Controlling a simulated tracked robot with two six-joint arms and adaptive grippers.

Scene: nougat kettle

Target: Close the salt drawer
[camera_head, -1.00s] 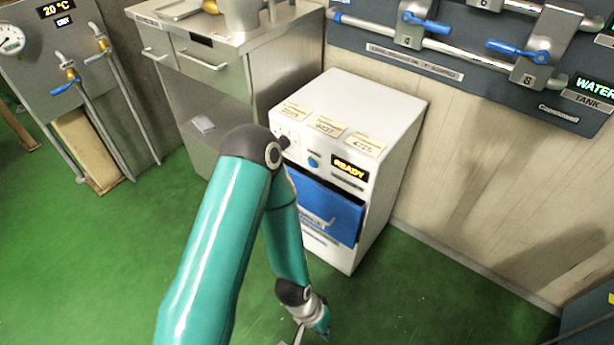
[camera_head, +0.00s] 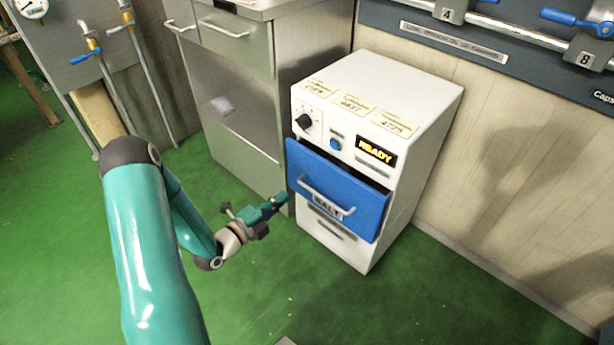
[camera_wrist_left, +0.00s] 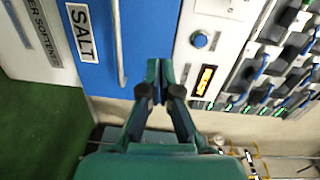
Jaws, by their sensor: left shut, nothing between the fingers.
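The salt drawer (camera_head: 337,192) has a blue front with a pale bar handle and a "SALT" label. Its front stands out from the white cabinet (camera_head: 395,100), with a dark gap along the top, so it is partly open. In the left wrist view the blue front (camera_wrist_left: 140,28) fills the upper middle, beside the handle. My left gripper (camera_head: 280,201) is shut and empty, just left of the drawer front. Its fingers also show in the left wrist view (camera_wrist_left: 160,75), over the blue front; whether they touch it I cannot tell. My right gripper is not in view.
A steel cabinet (camera_head: 240,80) with drawers and an open shelf stands left of the white cabinet. A panel of pipes with blue valve handles (camera_head: 575,22) is on the wall at the right. The green floor (camera_head: 320,305) in front is clear.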

